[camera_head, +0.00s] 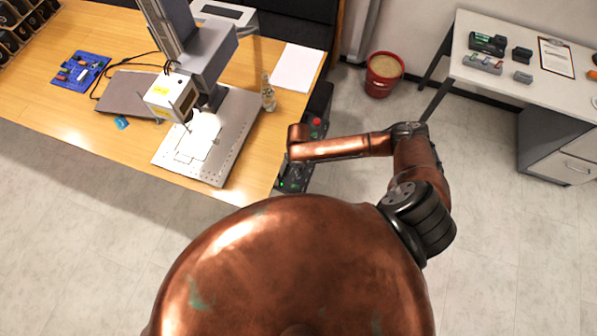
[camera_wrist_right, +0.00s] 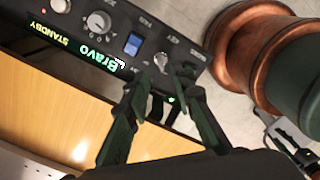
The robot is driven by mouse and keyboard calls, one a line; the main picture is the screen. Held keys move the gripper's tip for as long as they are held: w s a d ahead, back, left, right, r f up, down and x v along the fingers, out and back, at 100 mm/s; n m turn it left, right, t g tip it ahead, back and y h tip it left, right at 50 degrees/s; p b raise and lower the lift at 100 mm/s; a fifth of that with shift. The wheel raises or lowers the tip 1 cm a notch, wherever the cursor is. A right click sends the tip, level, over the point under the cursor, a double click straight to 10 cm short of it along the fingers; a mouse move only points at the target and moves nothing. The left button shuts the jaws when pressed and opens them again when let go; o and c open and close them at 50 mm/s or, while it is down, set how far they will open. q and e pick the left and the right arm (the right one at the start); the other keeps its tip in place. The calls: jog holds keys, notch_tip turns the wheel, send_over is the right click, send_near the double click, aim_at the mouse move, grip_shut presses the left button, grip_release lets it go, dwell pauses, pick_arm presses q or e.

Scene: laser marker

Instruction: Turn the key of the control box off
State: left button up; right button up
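The black control box (camera_wrist_right: 90,30) is at the right end of the wooden table. In the head view its red button (camera_head: 316,121) shows, and my right forearm covers part of the box. In the right wrist view its panel carries a lit "Bravo" and "STANDBY" display (camera_wrist_right: 82,50), a blue switch (camera_wrist_right: 133,43) and a silver key (camera_wrist_right: 161,62). My right gripper (camera_wrist_right: 164,77) is open, with its dark fingertips on either side of the key. I cannot tell whether they touch it. My left gripper is not in view.
A laser marker (camera_head: 172,97) stands on the table over a metal plate (camera_head: 225,140).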

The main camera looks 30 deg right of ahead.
notch_tip(320, 180, up, 6)
jog(key=shift+r, duration=0.25)
dwell(0.5)
